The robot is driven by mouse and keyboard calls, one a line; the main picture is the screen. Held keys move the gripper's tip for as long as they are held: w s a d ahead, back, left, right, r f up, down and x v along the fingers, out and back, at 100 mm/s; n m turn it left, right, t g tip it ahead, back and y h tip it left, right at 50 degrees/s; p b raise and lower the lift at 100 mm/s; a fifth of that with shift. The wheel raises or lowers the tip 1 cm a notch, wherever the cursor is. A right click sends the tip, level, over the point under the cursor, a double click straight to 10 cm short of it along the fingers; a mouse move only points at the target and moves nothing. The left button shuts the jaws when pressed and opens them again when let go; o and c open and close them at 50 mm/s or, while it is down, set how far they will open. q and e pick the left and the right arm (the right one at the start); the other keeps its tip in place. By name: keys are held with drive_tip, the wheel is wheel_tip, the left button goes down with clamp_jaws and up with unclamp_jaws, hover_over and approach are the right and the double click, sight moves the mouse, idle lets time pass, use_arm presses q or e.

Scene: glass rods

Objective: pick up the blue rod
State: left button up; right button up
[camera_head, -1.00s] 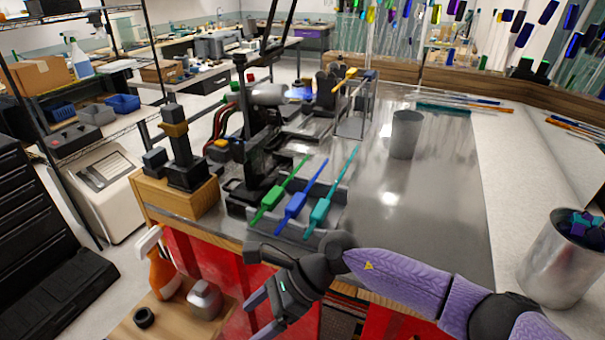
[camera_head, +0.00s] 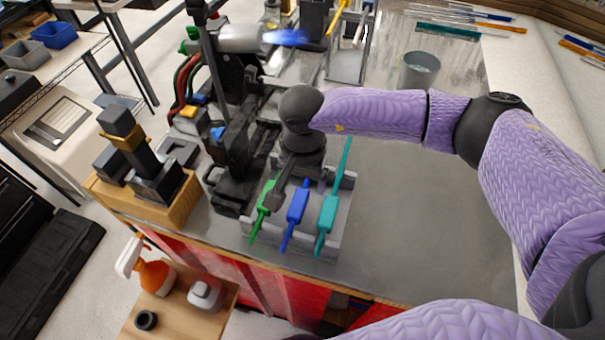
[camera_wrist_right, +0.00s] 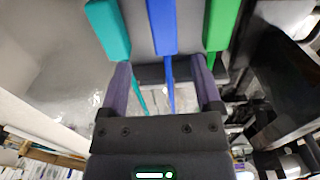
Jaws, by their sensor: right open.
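The blue rod (camera_head: 297,207) lies in the grey rack (camera_head: 345,194), between the green rod (camera_head: 264,200) and the teal rod (camera_head: 327,213). My right gripper (camera_head: 290,186) is above the rack, pointing down, and its wrist hides the far part of the blue rod. In the right wrist view, my right gripper (camera_wrist_right: 162,85) is open, with one finger on each side of the blue rod (camera_wrist_right: 162,28) as seen from there. I cannot tell whether the fingers touch it. My left gripper is not in view.
A burner stand with a blue flame (camera_head: 287,37) is behind and left of the rack. A wooden block with dark fittings (camera_head: 150,200) is at the left. A grey cup (camera_head: 420,70) stands at the back. The metal tabletop right of the rack is clear.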

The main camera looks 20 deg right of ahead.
sight(300, 196)
drive_tip(key=f, duration=0.5)
drive_tip(key=shift+w+a+p, duration=0.15)
drive_tip(key=shift+a+p, duration=0.1)
drive_tip(key=shift+p, duration=0.1)
drive_tip(key=shift+f, duration=0.45)
clamp_jaws()
